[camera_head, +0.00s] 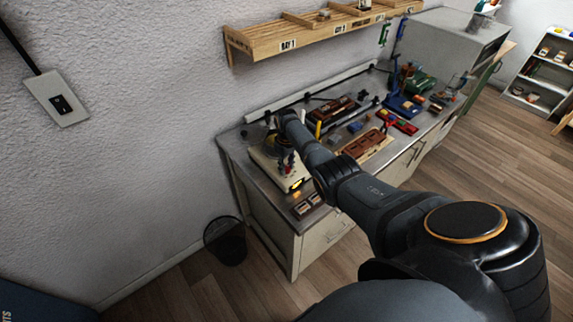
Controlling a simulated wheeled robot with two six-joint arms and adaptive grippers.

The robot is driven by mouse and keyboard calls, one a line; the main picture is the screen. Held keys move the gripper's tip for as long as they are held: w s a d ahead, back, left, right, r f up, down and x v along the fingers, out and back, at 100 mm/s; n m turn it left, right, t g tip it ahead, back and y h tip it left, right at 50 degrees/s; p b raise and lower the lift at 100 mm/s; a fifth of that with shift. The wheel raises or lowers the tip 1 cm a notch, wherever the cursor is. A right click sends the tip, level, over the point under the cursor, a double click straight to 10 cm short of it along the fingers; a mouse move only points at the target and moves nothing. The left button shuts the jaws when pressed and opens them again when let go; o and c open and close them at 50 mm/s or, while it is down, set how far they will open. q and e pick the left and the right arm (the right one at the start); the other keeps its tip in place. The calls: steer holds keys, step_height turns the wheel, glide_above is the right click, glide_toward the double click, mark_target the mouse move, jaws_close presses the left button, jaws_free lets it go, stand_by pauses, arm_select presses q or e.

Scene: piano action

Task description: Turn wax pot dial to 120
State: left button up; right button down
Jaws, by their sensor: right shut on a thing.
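The wax pot (263,167) looks like a cream, box-shaped unit on the near left end of the workbench, with a small orange-yellow glow on its front right side. My right arm reaches in from the lower right and bends down at its far end over this unit. My right gripper (288,170) is small and dark in the view, at the unit's right side, and is shut on what appears to be the dial. The dial itself and its numbers are hidden or too small to read. My left gripper is not in view.
The workbench (233,146) stands against the wall, with trays (368,146), tools and small dark blocks (308,204) right of the unit. A wooden shelf (270,46) hangs above. A black bin (225,241) stands on the floor at the bench's left end.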

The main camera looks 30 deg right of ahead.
steer(key=m, duration=0.4)
steer(key=shift+r+m+p, duration=0.15)
steer(key=shift+m+p, duration=0.15)
steer(key=m, duration=0.4)
steer(key=shift+w+m, duration=0.1)
steer(key=shift+m, duration=0.2)
steer(key=m+p, duration=0.1)
steer(key=m, duration=0.3)
steer(key=shift+m, duration=0.3)
steer(key=m, duration=0.4)
steer(key=shift+m, duration=0.6)
steer(key=c, duration=1)
jaws_free()
